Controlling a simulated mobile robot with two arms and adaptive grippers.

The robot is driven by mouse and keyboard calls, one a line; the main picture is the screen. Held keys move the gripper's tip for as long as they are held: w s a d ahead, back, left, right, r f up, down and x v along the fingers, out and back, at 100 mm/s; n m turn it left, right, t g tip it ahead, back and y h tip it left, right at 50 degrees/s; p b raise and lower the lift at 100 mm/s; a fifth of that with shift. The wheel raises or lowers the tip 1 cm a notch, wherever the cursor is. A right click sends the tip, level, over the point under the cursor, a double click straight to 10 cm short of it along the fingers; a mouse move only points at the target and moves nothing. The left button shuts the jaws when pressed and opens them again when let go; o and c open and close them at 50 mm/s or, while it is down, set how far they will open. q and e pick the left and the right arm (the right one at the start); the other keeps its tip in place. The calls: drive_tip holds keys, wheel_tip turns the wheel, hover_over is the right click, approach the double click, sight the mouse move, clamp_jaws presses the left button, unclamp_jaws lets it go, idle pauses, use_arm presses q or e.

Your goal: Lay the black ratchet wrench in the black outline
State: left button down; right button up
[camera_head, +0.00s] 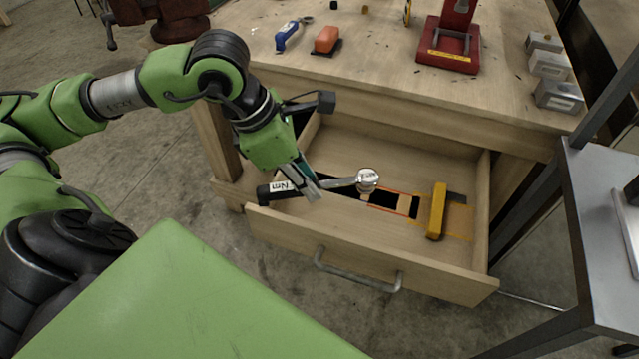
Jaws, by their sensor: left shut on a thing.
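The ratchet wrench (341,183) has a dark handle with a white label and a silver round head. My left gripper (306,186) is shut on it around the middle and holds it crosswise above the open wooden drawer (355,248). The handle end reaches past the drawer's left side and the head points right. A black outline (383,197) shows on the drawer floor under and right of the head, with a red-orange border at its right part. The wrench and gripper hide some of the outline. My right gripper is not in view.
A yellow tool (437,212) lies in the drawer's right part on a yellow-marked area. The drawer's front wall has a metal handle (358,275). A grey metal frame (600,230) stands at right.

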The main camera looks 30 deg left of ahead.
use_arm(q)
drive_tip(key=a+f+n+t+y+b, duration=0.15)
drive_tip(key=a+n+y+b, duration=0.3)
drive_tip(key=n, duration=0.75)
drive_tip(key=w+a+f, duration=0.1)
drive_tip(key=w+f, duration=0.2)
drive_tip(key=w, duration=0.1)
drive_tip(key=w+f, duration=0.3)
drive_tip(key=w, duration=0.1)
drive_tip(key=w+a+f, duration=0.1)
drive_tip(key=w+f, duration=0.2)
drive_tip(key=w, duration=0.1)
drive_tip(key=shift+w+a, duration=0.3)
drive_tip(key=shift+w, duration=0.1)
drive_tip(key=shift+w+f, duration=0.25)
drive_tip(key=shift+w, duration=0.05)
drive_tip(key=f, duration=0.3)
drive_tip(key=shift+w+a+f+g, duration=0.1)
drive_tip(key=shift+w+f+g, duration=0.05)
drive_tip(key=shift+w+g, duration=0.1)
drive_tip(key=shift+f, duration=0.25)
drive_tip(key=c, duration=1.8)
unclamp_jaws()
drive_tip(key=shift+c, duration=0.2)
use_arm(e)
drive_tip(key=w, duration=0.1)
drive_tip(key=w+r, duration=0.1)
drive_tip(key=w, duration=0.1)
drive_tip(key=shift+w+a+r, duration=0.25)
